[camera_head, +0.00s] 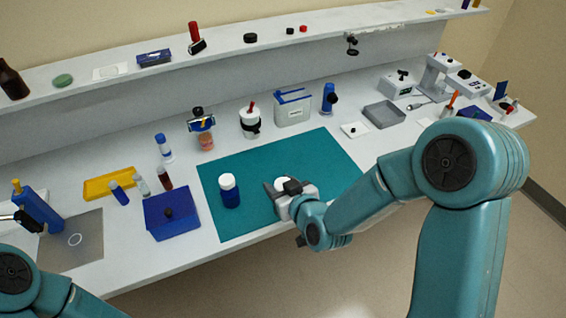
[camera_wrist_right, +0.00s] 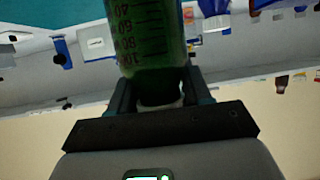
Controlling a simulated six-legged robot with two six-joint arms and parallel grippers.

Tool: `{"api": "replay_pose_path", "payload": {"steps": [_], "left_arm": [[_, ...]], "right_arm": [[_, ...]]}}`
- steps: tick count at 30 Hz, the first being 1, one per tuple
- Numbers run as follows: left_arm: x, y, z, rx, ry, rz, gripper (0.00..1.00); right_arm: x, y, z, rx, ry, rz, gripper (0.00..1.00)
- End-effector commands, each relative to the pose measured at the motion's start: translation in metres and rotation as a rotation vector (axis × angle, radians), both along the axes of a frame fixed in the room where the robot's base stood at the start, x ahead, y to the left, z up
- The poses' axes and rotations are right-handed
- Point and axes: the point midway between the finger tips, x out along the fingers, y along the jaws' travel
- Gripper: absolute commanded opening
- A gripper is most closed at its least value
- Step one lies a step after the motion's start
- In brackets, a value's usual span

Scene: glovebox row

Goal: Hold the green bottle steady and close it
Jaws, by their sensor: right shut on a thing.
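In the right wrist view, the green bottle (camera_wrist_right: 150,40) is a clear vessel with dark scale marks and green content, seen close up. A white part (camera_wrist_right: 160,92), which looks like its cap, sits at its end between the fingers of my right gripper (camera_wrist_right: 158,95). In the head view my right gripper (camera_head: 284,189) is low over the teal mat, shut, with a white round top (camera_head: 283,183) beside its dark fingers. The bottle's body is hidden there. I cannot tell how far the cap is seated. My left gripper is out of view; part of my left arm shows.
A blue bottle with a white cap (camera_head: 230,192) stands on the teal mat (camera_head: 325,160), left of my right gripper. A blue box (camera_head: 172,214), yellow tray (camera_head: 110,183) and several small bottles stand farther left. The mat's back right part is clear.

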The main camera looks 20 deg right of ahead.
Motion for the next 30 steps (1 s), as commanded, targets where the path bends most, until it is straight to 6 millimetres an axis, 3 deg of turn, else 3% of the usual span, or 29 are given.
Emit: {"api": "replay_pose_path", "payload": {"steps": [9,15,21,30], "left_arm": [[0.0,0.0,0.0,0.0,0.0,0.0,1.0],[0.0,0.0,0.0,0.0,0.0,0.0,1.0],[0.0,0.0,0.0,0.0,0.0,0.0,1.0],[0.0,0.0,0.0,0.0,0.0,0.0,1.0]], "right_arm": [[-0.035,0.074,-0.041,0.003,0.004,0.34,0.0],[-0.051,0.107,-0.058,0.003,0.002,0.492,0.0],[-0.056,0.119,-0.064,0.001,-0.001,0.551,0.0],[-0.057,0.12,-0.064,0.001,0.0,0.553,0.0]]}}
